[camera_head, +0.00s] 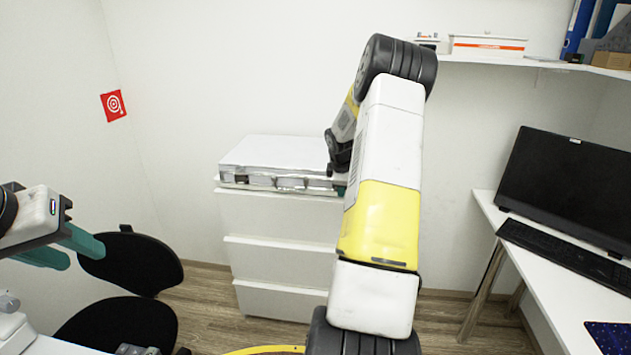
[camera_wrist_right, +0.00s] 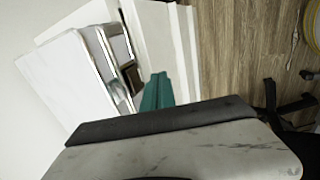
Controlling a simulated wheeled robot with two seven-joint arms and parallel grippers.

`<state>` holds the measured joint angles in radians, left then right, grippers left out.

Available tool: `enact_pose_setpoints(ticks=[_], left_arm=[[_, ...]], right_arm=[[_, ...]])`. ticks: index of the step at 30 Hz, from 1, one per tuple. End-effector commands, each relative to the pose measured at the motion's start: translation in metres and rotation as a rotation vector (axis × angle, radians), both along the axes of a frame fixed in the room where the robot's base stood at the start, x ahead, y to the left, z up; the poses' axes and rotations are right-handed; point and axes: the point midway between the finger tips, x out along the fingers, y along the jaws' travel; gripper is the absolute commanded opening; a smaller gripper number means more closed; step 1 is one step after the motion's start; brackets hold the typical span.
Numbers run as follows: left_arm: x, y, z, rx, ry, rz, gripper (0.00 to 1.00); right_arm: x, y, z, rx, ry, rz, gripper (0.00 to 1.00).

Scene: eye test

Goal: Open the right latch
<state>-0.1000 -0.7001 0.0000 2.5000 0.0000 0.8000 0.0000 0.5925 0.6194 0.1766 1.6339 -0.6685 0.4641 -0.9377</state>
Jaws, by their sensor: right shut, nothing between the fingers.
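A white case (camera_head: 280,152) lies closed on top of a white drawer cabinet, with metal-edged fittings along its front side. It also shows in the right wrist view (camera_wrist_right: 68,82), turned on its side, with its front fittings (camera_wrist_right: 118,92) facing my gripper. I cannot tell for sure which fitting is the right latch. My right gripper (camera_wrist_right: 157,78) has its teal fingers together, empty, close to the case's front; contact is unclear. In the head view my right arm hides most of it and the case's right end. My left gripper (camera_head: 68,247) is open and empty at the far left.
The drawer cabinet (camera_head: 280,215) stands against the wall. Black chairs (camera_head: 130,262) are at lower left. A desk with a monitor (camera_head: 570,185) and keyboard (camera_head: 565,252) is at right. A shelf (camera_head: 500,60) with boxes and binders is at upper right.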

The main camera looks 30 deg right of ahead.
Motion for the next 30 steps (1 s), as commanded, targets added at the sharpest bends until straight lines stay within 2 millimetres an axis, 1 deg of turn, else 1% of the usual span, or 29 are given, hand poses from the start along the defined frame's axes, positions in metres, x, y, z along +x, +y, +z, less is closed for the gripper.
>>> enact_pose_setpoints(ticks=[1,3,9,30], left_arm=[[0.000,0.000,0.000,0.000,0.000,0.000,0.36],[0.000,0.000,0.000,0.000,0.000,0.000,0.36],[0.000,0.000,0.000,0.000,0.000,0.000,0.36],[0.000,0.000,0.000,0.000,0.000,0.000,0.36]], right_arm=[[0.007,-0.006,0.003,0.000,-0.005,-0.003,0.00],[0.014,-0.011,0.004,-0.002,-0.005,-0.003,0.00],[0.023,-0.016,0.006,-0.001,-0.003,0.000,0.00],[0.028,-0.020,0.009,-0.002,-0.005,0.000,0.00]])
